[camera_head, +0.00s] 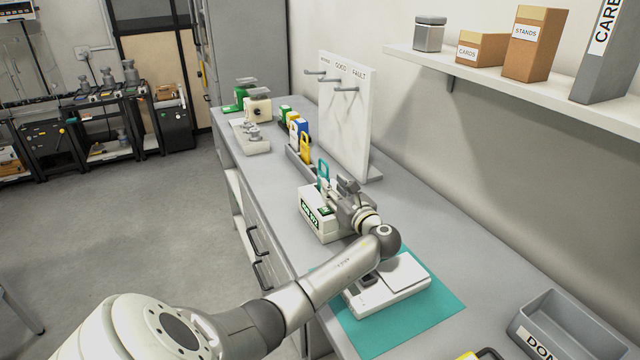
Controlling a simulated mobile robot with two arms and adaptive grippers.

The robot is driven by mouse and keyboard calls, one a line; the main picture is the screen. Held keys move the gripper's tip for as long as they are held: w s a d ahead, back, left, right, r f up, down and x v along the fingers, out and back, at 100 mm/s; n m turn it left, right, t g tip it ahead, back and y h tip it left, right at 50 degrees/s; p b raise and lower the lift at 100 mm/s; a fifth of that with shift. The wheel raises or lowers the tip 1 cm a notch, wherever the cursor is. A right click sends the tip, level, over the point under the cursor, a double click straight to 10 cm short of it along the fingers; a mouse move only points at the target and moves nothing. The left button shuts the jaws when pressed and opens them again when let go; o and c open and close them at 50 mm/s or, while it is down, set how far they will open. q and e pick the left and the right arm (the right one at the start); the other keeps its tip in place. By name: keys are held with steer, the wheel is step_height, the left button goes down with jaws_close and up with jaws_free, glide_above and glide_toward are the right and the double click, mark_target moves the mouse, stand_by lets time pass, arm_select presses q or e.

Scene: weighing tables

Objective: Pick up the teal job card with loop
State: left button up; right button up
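The teal job card (323,173) stands upright beyond the white box with a green label, near the front end of the grey card rack (298,162). Its open loop shows at the top; its lower part is hidden. My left gripper (338,190) is just right of the card in the camera_head view, above the white box. Its fingers are small and partly overlapped, so I cannot tell whether they touch the card or how far apart they are. My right gripper does not show.
A yellow card (305,147) and other cards stand in the rack. A white pegboard stand (345,120) rises behind. The white box (313,222) is below my gripper. A scale (405,292) sits on a teal mat (440,312), near a grey bin (570,325).

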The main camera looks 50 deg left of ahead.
mark_target(320, 172)
arm_select(q)
steer(key=shift+w+a+r, duration=0.15)
steer(key=shift+a, duration=0.35)
steer(key=shift+w+a+r, duration=0.1)
steer(key=shift+a+r, duration=0.05)
steer(key=shift+a, duration=0.35)
steer(key=shift+w+a, duration=0.1)
steer(key=shift+a, duration=0.25)
steer(key=shift+w+a+f, duration=0.1)
steer(key=shift+a+f, duration=0.05)
steer(key=shift+a, duration=0.15)
steer(key=x, duration=0.4)
steer(key=shift+a, duration=0.1)
steer(key=shift+w+a, duration=0.2)
steer(key=shift+a, duration=0.4)
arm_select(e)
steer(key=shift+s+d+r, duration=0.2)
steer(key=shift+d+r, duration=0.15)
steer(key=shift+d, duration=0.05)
arm_select(q)
steer(key=shift+c, duration=0.2)
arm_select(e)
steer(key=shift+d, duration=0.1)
arm_select(q)
steer(key=shift+d, duration=0.1)
jaws_close()
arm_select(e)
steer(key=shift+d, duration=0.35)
